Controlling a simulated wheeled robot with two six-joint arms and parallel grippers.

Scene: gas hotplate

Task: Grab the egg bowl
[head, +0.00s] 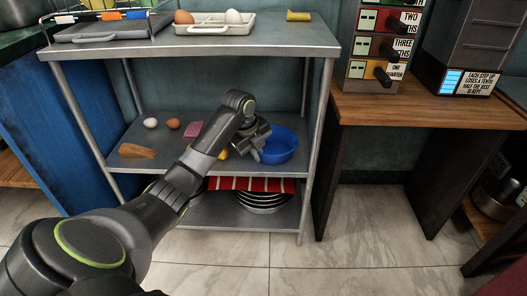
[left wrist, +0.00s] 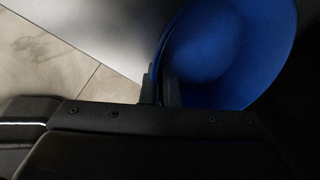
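The blue bowl (head: 279,146) stands at the right of the rack's middle shelf, its inside empty as far as it shows. My left gripper (head: 260,142) is at the bowl's left rim. In the left wrist view the bowl (left wrist: 225,55) fills the upper right. The fingers of my left gripper (left wrist: 160,88) are close together there, one on each side of the bowl's wall, and look shut on it. My right gripper is in neither view.
The metal middle shelf (head: 128,166) also holds a white egg (head: 150,123), a brown egg (head: 173,124), a pink block (head: 193,128) and a tan piece (head: 137,151). The top shelf (head: 280,40) is close above. A rack leg (head: 313,140) stands right of the bowl.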

